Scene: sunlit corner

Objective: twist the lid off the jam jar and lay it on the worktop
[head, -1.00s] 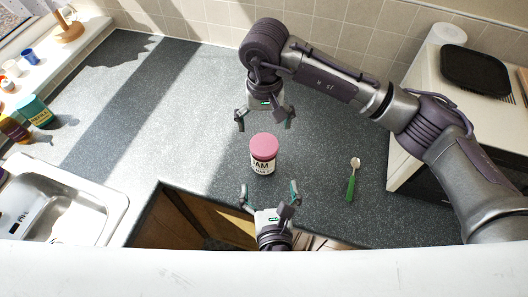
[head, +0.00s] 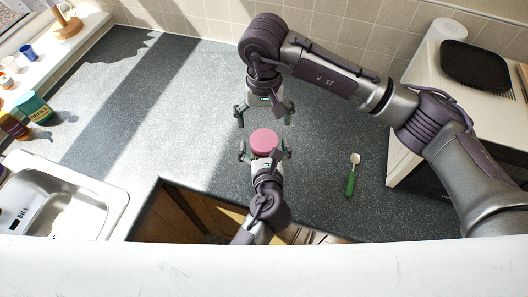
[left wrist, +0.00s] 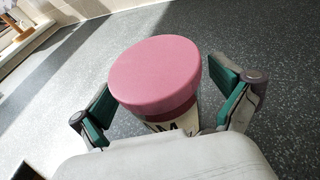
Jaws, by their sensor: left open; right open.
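The jam jar stands upright on the dark worktop (head: 205,125) with its pink lid (head: 264,142) on top. In the left wrist view the lid (left wrist: 156,72) fills the middle, and part of the jar's pale label (left wrist: 178,121) shows under it. My left gripper (head: 265,152) is open, with one finger on each side of the jar and gaps showing between the fingers and the jar. In the head view it hides most of the jar's body. My right gripper (head: 264,115) is open and empty, just behind the jar.
A spoon with a green handle (head: 351,180) lies to the right of the jar. A sink (head: 75,205) is at the left, and a stove with a black pan (head: 475,65) is at the right. The worktop left of the jar is clear.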

